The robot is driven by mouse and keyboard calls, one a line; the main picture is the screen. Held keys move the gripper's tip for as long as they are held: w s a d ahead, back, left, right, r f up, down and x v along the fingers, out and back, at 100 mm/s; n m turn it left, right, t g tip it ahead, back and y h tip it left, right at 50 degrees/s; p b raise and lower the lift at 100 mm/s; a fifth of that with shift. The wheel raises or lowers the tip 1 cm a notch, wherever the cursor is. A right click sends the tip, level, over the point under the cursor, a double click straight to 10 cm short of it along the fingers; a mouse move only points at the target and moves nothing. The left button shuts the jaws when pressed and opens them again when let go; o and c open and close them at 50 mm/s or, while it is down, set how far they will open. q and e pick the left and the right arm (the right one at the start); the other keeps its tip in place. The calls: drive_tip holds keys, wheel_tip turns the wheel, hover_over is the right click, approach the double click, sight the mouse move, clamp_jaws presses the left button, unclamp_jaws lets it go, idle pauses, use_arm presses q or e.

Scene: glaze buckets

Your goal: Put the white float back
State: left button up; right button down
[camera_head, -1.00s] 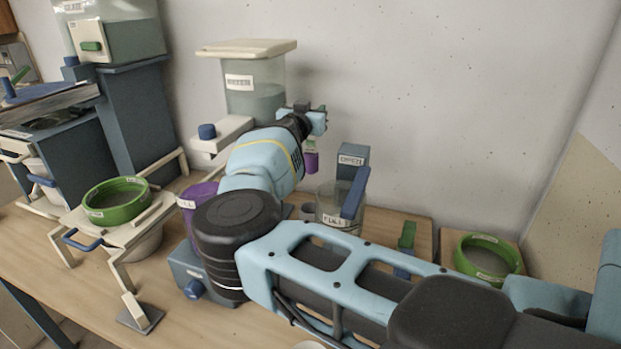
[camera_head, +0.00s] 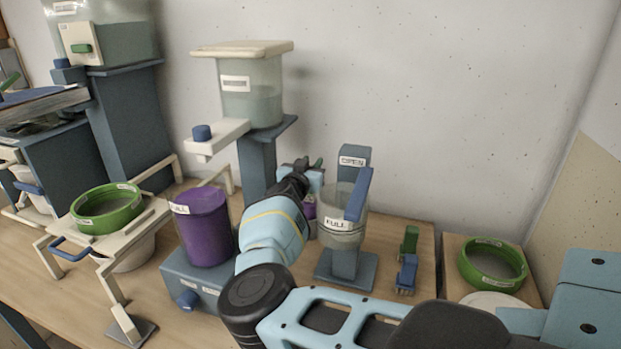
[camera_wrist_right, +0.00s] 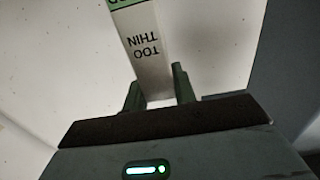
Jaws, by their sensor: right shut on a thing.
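The white float (camera_wrist_right: 150,60) is a pale stem with an upside-down "TOO THIN" label and a green band at the picture's top edge in the right wrist view. My right gripper (camera_wrist_right: 159,96) is shut on it, with a finger on each side. In the head view my right gripper (camera_head: 314,178) is just left of the clear vessel (camera_head: 341,226) labelled "FULL". A purple part (camera_head: 309,208) shows below the gripper, close beside the vessel. My arm hides most of the float and what lies under it. My left gripper is not in view.
A purple bucket (camera_head: 203,228) stands on a blue base left of my arm. A lidded tank (camera_head: 252,98) stands on a blue column behind. Green sieve rings lie at left (camera_head: 106,209) and right (camera_head: 492,263).

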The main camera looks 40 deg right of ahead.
sight(309, 204)
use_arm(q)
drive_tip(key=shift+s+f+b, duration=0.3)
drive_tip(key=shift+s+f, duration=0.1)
use_arm(e)
drive_tip(key=shift+f, duration=2.15)
drive_tip(key=c, duration=1.1)
unclamp_jaws()
